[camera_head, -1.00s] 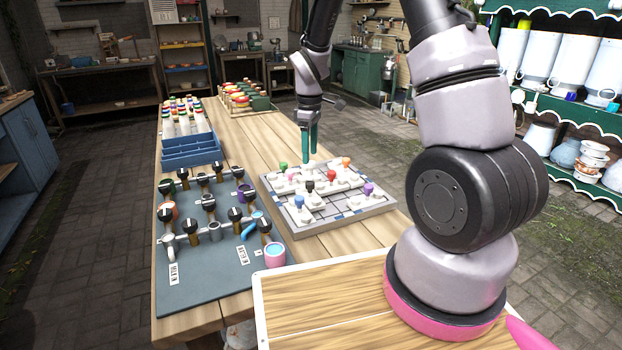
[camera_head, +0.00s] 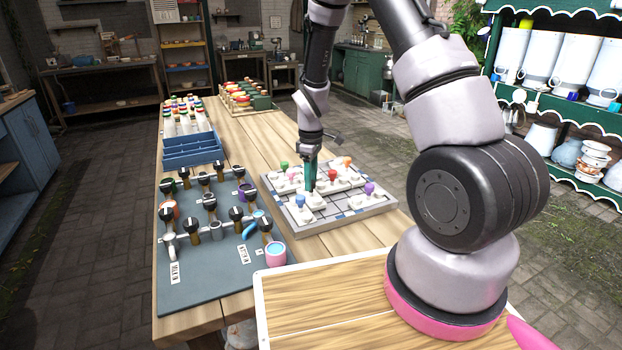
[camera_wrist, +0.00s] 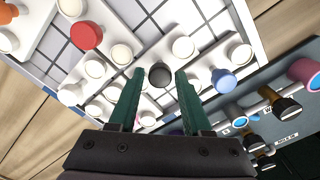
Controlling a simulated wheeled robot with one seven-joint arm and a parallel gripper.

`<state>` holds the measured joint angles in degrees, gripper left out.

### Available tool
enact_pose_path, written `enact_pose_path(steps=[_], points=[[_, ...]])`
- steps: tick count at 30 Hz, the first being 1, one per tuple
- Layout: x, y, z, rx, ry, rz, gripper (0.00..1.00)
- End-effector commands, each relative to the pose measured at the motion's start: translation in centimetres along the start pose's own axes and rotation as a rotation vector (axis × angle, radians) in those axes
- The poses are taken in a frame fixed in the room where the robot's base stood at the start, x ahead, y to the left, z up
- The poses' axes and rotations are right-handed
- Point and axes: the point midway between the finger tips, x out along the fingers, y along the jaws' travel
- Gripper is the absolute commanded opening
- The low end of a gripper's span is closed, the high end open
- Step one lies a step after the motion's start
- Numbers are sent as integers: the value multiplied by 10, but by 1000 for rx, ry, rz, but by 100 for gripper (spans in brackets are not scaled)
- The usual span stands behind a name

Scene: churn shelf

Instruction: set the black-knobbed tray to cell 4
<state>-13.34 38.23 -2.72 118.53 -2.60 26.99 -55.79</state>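The black knob (camera_wrist: 160,75) of the black-knobbed tray shows in the wrist view between the two fingers of my gripper (camera_wrist: 159,73). The fingers are open, with a gap at each side of the knob. In the head view my gripper (camera_head: 310,188) points down over the middle of the grid board (camera_head: 345,225) and hides the black knob. The white black-knobbed tray (camera_head: 314,202) shows partly below the fingers. The cell numbers cannot be read.
Other white trays crowd the board, with a blue knob (camera_head: 300,201), a red knob (camera_head: 333,174), a purple knob (camera_head: 369,188) and a green knob (camera_head: 284,166).

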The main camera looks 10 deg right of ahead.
Motion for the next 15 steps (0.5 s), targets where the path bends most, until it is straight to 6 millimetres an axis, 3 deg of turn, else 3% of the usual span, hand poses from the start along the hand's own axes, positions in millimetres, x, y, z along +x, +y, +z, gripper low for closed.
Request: enact_pose_path(steps=[1, 3, 15], points=[[0, 0, 0, 0, 0, 0, 25], [0, 0, 0, 0, 0, 0, 0], [0, 0, 0, 0, 0, 0, 0]])
